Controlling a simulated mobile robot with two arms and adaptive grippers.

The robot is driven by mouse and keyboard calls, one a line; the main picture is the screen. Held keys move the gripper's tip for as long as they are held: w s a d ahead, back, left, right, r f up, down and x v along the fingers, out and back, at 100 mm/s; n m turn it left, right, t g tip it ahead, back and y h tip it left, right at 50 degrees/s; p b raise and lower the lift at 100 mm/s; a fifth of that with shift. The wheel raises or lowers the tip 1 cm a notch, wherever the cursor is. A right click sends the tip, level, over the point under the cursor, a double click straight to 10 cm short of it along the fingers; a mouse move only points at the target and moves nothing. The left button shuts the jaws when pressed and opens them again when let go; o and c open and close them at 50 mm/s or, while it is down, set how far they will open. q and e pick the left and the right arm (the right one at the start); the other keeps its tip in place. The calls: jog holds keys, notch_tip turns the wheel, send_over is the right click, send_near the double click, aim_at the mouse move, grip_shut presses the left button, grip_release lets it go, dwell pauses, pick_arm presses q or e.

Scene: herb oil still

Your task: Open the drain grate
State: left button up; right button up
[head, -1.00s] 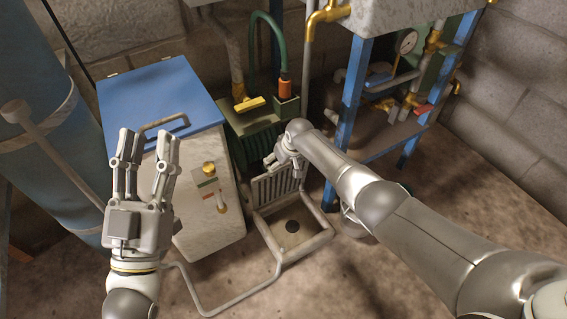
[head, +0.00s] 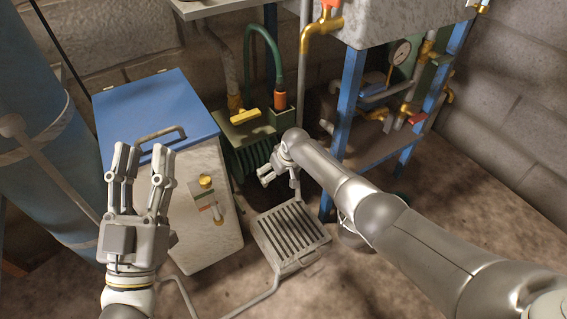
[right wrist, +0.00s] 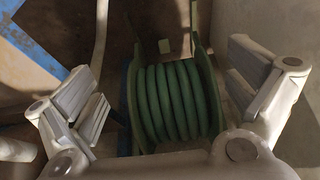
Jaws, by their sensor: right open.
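The drain grate (head: 290,238) is a slatted metal panel in the head view. It lies flat over the drain basin in the floor and hides the drain hole. A small loop handle (head: 308,260) is at its front edge. My right gripper (head: 281,188) is open just behind and above the grate, apart from it. In the right wrist view its fingers (right wrist: 168,95) are spread with nothing between them, and the grate cannot be made out there. My left gripper (head: 141,160) is open and empty, raised in front of the blue-lidded box.
The blue-lidded box (head: 160,105) stands left of the grate. A green hose coil (right wrist: 178,100) lies beyond my right fingers. A blue-legged stand (head: 346,110) with a brass tap (head: 318,38) is at the right. A bent pipe (head: 255,300) crosses the floor in front.

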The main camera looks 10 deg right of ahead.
jog(key=v, duration=1.1)
jog(key=shift+r, duration=0.25)
dwell(0.3)
